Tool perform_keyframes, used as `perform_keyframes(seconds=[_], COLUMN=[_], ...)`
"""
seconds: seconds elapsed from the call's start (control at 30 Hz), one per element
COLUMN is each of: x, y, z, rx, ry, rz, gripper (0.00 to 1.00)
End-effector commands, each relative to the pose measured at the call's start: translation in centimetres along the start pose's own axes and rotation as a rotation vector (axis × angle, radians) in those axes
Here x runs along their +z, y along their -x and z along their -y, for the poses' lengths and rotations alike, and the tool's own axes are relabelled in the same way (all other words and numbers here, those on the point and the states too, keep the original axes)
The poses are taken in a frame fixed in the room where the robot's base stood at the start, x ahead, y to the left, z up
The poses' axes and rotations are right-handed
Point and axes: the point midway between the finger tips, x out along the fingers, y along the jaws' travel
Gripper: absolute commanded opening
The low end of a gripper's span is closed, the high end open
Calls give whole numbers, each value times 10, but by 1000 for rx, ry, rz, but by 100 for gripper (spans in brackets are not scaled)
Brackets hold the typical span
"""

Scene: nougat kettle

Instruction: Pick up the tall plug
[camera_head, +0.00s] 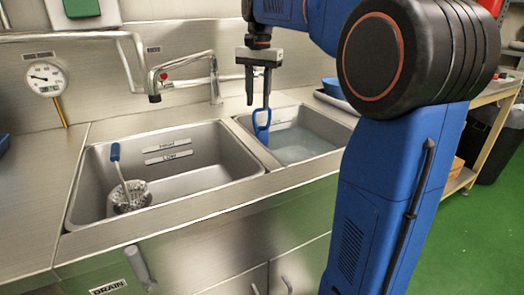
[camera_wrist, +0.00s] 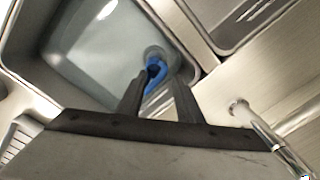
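A blue loop handle (camera_head: 262,124), seemingly the top of the tall plug, stands in the right basin (camera_head: 300,140), which holds water. In the wrist view the blue loop (camera_wrist: 155,72) shows between and just beyond the fingertips of my gripper (camera_wrist: 159,80). No clear grip on it shows, and I cannot tell whether a finger touches it.
A perforated metal strainer (camera_head: 130,197) with a blue-tipped rod stands in the left basin (camera_head: 215,172). A faucet (camera_head: 214,82) rises behind the basins. A dial gauge (camera_head: 45,78) is on the back wall at left. The counter at far left (camera_head: 35,185) is mostly bare.

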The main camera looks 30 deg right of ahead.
Motion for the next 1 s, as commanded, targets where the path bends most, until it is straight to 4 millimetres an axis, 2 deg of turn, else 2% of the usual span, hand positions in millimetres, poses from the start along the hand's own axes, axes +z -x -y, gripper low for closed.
perform_keyframes(seconds=[0.17,0.5,0.8,0.93,1.0], x=[2,8,8,8,8], y=[-11,-51,-54,-54,-54], z=[2,6,7,7,7], rx=[0,0,0,0,0], ry=[1,0,0,0,0], rz=[1,0,0,0,0], gripper=[33,33,33,2,0])
